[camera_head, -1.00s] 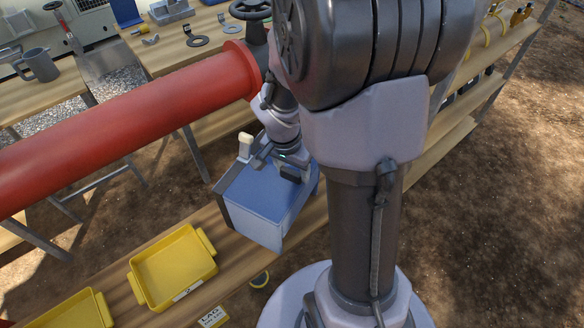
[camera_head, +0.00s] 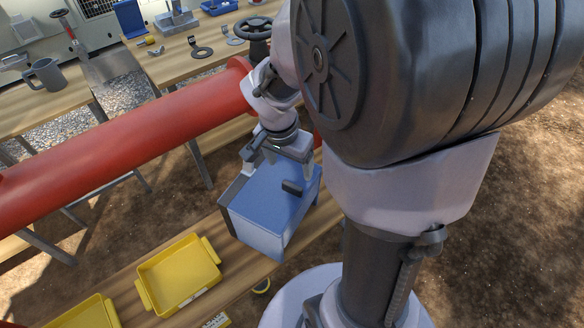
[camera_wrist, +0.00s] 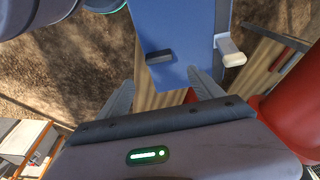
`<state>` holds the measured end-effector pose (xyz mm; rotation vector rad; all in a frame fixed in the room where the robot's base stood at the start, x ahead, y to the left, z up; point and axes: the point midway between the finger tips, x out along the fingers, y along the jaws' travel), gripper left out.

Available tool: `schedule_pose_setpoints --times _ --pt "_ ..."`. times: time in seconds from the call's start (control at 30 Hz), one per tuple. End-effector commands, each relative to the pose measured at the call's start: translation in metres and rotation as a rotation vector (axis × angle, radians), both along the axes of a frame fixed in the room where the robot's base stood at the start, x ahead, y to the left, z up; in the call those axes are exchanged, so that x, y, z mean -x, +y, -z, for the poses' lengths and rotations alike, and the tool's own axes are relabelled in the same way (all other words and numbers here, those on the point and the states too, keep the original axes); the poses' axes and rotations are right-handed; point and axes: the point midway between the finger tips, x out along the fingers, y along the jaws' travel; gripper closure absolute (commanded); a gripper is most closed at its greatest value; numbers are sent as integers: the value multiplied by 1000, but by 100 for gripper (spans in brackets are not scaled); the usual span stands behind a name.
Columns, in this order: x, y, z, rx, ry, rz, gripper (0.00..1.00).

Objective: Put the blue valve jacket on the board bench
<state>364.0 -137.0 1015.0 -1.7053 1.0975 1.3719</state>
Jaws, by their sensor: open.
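The blue valve jacket (camera_head: 270,200) is a box with a blue top, pale sides and a dark handle. It appears upright over the near wooden bench (camera_head: 222,238), just right of the yellow trays; its underside is hidden. My gripper (camera_head: 280,170) is above the jacket's far end, with its fingers spread and nothing between them. In the wrist view, the blue jacket (camera_wrist: 188,25) lies just beyond my open fingertips (camera_wrist: 160,78). Its dark handle (camera_wrist: 158,57) is clear of the fingers. A cream knob (camera_wrist: 230,50) sticks out at its side.
A red pipe (camera_head: 120,145) with a dark handwheel (camera_head: 252,27) runs close to my wrist. A yellow tray (camera_head: 180,272) and another yellow tray (camera_head: 88,314) sit on the near bench. A back bench (camera_head: 190,65) holds small parts; a grey mug (camera_head: 46,73) stands left.

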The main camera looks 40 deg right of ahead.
Motion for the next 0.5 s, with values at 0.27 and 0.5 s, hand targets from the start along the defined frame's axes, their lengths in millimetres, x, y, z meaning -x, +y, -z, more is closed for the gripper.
schedule_pose_setpoints --times 0.27,0.5 --pt "3 8 -22 -3 -11 -17 24" --pt "56 111 -105 -77 -222 -443 24"
